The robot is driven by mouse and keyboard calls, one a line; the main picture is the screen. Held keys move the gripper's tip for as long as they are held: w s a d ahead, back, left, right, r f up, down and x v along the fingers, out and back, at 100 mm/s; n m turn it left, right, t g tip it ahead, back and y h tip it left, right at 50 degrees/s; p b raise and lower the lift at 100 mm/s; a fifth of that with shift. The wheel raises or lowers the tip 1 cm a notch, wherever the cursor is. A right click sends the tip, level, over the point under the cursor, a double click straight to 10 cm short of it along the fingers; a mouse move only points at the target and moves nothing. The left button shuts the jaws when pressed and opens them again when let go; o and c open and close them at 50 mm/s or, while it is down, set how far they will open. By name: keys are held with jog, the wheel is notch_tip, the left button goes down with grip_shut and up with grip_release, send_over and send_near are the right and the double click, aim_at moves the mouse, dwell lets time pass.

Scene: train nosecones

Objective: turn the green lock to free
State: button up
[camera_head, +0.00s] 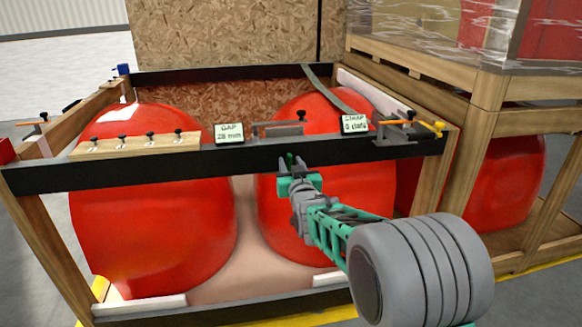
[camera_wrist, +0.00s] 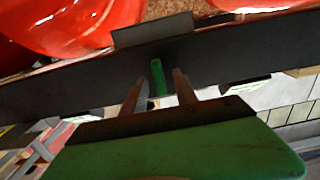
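The green lock (camera_wrist: 157,77) is a small green bar on the dark front beam of the crate in the wrist view. It stands roughly upright in that picture. In the head view a small green piece (camera_head: 289,159) shows at the beam, just beyond my fingers. My gripper (camera_wrist: 160,80) is open, with a finger on each side of the lock's line and visible gaps to it. I cannot tell how deep the lock sits between the fingertips. In the head view my gripper (camera_head: 293,167) is at the front beam, below a grey bracket.
Two large red nosecones (camera_head: 150,210) stand in the crate behind the dark beam (camera_head: 100,172). On the beam are a wooden block with knobs (camera_head: 135,145), a gap sign (camera_head: 229,133) reading 28 mm, a strap sign (camera_head: 354,124) and an orange-handled clamp (camera_head: 398,125). Another crate stands right.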

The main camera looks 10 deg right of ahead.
jog(key=shift+w, duration=0.1)
grip_shut()
dwell(0.3)
